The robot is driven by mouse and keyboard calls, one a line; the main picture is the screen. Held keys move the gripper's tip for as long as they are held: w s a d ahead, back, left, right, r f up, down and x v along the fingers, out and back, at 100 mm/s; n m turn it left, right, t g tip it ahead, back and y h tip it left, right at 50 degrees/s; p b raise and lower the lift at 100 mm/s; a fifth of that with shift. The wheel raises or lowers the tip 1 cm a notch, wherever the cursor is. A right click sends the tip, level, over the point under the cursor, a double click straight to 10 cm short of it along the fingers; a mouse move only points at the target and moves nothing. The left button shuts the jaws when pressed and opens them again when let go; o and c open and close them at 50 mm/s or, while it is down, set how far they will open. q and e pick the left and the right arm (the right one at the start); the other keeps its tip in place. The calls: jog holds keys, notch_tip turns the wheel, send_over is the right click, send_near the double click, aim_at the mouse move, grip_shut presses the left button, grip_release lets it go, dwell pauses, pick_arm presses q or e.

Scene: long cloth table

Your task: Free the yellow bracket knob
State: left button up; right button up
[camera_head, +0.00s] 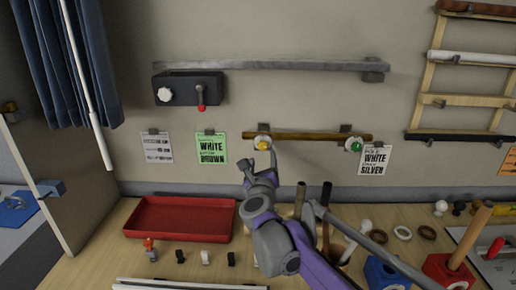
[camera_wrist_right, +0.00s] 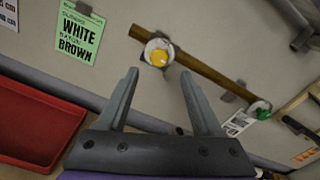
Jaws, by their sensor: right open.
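The yellow bracket knob (camera_head: 262,143) sits in a pale round bracket at the left end of a brown rod on the wall. In the right wrist view the yellow knob (camera_wrist_right: 159,57) shows just beyond my fingertips, between them. A green knob (camera_head: 356,145) marks the bracket at the rod's right end. The brown rod (camera_head: 305,136) runs level between both brackets. My right gripper (camera_head: 260,161) is open and empty, just below the yellow knob; in the right wrist view its two fingers (camera_wrist_right: 160,74) stand apart. I see no contact with the knob. My left gripper is not in view.
A green card (camera_head: 211,148) hangs left of the knob and a white card (camera_head: 375,160) right of the rod. A grey rail (camera_head: 290,66) and dark box (camera_head: 188,89) are above. A red tray (camera_head: 182,218), blocks and upright rods stand on the table below.

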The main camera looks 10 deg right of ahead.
aim_at(263, 146)
jog(key=x, duration=0.8)
jog(key=shift+p, duration=0.4)
jog(key=shift+c, duration=0.2)
grip_shut()
